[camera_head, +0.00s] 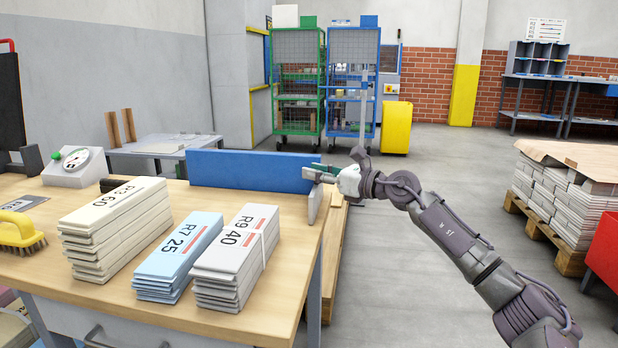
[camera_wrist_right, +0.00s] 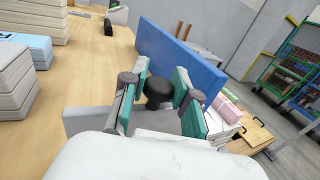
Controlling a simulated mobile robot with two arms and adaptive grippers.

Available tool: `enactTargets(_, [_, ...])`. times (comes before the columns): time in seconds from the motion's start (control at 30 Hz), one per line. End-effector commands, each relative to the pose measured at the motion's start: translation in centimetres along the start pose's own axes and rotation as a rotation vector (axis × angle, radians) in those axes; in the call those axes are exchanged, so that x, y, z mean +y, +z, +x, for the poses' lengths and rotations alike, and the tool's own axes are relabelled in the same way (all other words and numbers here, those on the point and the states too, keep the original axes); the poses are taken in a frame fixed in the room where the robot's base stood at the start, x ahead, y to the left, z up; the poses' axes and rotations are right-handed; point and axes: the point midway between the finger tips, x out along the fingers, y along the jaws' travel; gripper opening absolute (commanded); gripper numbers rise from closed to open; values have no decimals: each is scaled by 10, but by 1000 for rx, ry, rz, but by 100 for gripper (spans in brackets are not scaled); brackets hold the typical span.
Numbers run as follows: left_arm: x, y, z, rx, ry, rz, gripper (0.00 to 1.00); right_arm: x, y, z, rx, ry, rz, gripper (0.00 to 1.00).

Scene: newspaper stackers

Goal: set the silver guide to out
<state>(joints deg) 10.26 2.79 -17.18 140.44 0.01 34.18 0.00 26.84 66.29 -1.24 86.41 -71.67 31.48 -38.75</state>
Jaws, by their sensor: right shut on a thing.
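The silver guide (camera_head: 314,206) is a short grey plate standing at the right edge of the wooden table, by the right end of the blue board (camera_head: 250,172). In the right wrist view, part of the guide (camera_wrist_right: 84,120) shows behind my fingers, with a black round knob (camera_wrist_right: 158,88) above it. My right gripper (camera_head: 328,172) reaches in from the right over the table edge. My left gripper is not in view.
Cream, blue and grey paper stacks (camera_head: 118,228) stand on the table (camera_head: 290,290) left of the guide. A pallet of bundles (camera_head: 560,200) stands right. Floor beyond the table edge is mostly clear.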

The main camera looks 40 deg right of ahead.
Motion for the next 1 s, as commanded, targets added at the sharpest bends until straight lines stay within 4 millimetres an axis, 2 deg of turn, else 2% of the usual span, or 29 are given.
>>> enactTargets(0.17, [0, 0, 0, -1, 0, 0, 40, -1, -2, 0, 8, 0, -1, 0])
enactTargets(0.2, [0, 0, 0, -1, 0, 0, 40, -1, -2, 0, 8, 0, -1, 36])
enactTargets(0.3, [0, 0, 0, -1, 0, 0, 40, -1, -2, 0, 7, 0, -1, 52])
enactTargets(0.67, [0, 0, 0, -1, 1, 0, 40, 0, -1, -1, 5, 0, 0, 54])
enactTargets(1.0, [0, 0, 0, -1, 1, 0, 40, 0, -4, -30, 9, 0, 2, 54])
